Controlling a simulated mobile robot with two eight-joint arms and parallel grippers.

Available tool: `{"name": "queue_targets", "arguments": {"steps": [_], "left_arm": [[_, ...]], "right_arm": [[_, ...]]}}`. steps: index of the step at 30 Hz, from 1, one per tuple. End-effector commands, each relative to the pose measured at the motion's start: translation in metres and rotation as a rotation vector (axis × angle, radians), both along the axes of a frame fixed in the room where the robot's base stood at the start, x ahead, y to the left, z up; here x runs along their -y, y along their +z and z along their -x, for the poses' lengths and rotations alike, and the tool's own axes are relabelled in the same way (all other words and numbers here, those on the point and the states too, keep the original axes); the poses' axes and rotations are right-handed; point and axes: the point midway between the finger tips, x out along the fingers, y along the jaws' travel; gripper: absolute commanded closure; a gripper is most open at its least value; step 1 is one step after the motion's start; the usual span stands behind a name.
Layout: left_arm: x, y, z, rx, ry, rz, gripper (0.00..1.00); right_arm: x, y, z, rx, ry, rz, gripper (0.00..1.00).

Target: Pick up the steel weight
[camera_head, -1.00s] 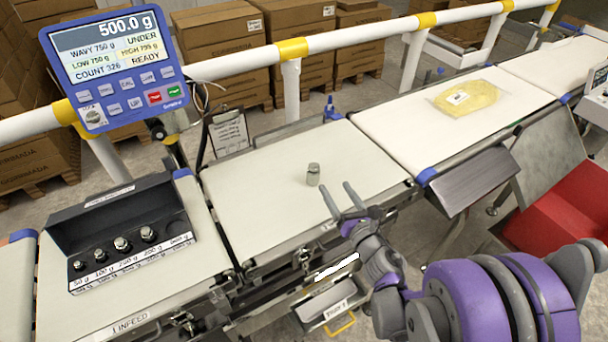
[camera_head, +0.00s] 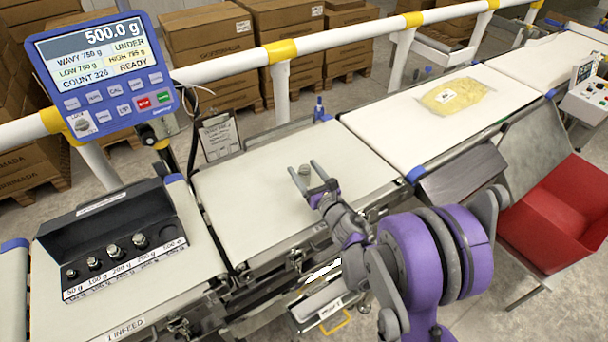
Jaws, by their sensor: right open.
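The steel weight (camera_head: 304,171) is a small grey cylinder standing on the white middle belt (camera_head: 245,200) of the checkweigher. My right gripper (camera_head: 307,172) is open, with its two thin grey fingers pointing away from me at the weight. The weight's top shows between the fingertips, and its lower part is partly hidden by the gripper. I cannot tell whether the fingers touch it. My left gripper is out of view.
A black case (camera_head: 110,232) with several other weights stands on the infeed belt at left. The blue display (camera_head: 100,75) reads 500.0 g. A yellow packet (camera_head: 452,96) lies on the right belt. A white rail (camera_head: 340,42) runs behind, and a red bin (camera_head: 560,205) stands at right.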

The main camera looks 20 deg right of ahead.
Motion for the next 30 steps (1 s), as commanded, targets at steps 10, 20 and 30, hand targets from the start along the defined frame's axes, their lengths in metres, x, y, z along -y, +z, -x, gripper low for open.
{"name": "queue_targets", "arguments": {"steps": [10, 20, 30], "left_arm": [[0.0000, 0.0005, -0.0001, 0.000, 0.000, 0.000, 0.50], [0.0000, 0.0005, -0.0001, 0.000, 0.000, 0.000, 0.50], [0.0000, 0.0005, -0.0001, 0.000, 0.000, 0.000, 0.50]], "right_arm": [[-0.0005, -0.0002, -0.0055, 0.000, 0.000, -0.001, 0.40], [-0.0004, -0.0002, -0.0053, 0.000, 0.000, -0.001, 1.00], [-0.0006, 0.0002, -0.0053, 0.000, 0.001, -0.001, 1.00]]}}
